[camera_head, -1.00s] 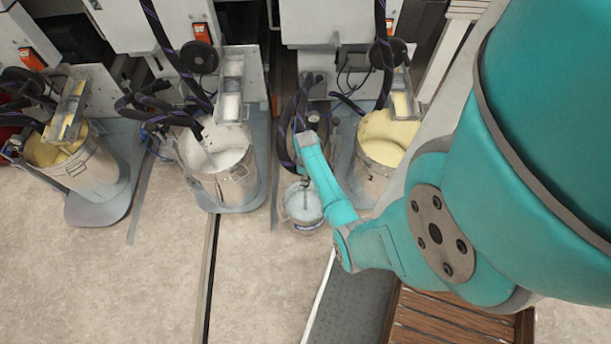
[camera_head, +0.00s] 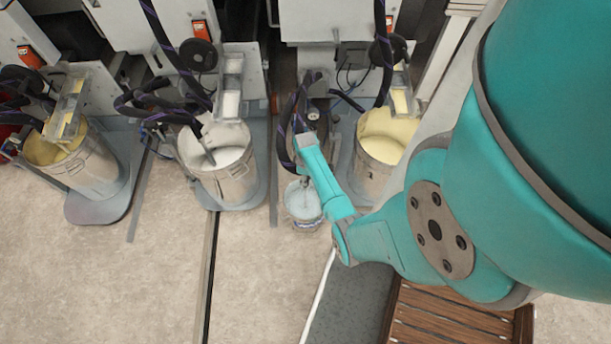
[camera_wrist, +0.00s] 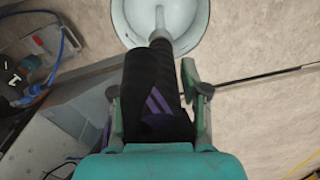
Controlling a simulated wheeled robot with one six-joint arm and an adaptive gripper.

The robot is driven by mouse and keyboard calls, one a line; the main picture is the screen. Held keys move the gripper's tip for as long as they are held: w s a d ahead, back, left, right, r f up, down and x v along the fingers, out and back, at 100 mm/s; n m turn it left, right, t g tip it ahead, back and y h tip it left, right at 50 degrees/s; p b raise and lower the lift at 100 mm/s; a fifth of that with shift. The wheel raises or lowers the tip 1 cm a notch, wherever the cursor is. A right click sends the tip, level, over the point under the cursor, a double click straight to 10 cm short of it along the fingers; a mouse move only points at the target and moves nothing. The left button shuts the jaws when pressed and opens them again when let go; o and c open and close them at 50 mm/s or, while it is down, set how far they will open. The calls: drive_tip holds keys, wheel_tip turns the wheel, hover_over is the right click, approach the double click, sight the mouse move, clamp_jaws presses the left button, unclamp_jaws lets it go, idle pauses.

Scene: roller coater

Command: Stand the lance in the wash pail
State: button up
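The wash pail (camera_head: 303,203) is a small pale pail on the floor between two large drums; it also shows at the top of the wrist view (camera_wrist: 186,22). In the wrist view my gripper (camera_wrist: 150,82) has a finger on each side of a thick black sleeve with purple stripes, the upper part of the lance (camera_wrist: 155,95). The lance's grey metal rod (camera_wrist: 160,34) runs from the sleeve over the pail's opening, its tip inside the rim outline. I cannot tell whether the tip touches the bottom. In the head view my arm's teal end largely hides the gripper.
A drum of yellow paint (camera_head: 385,140) stands right of the pail, a drum of white paint (camera_head: 222,165) left of it, and another yellow drum (camera_head: 85,165) farther left. Black hoses hang behind. The floor in front is clear; a wooden slatted platform (camera_head: 455,325) lies at lower right.

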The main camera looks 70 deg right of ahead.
drive_tip(key=shift+o, duration=0.4)
wheel_tip(320, 180, up, 12)
idle(0.5)
idle(0.6)
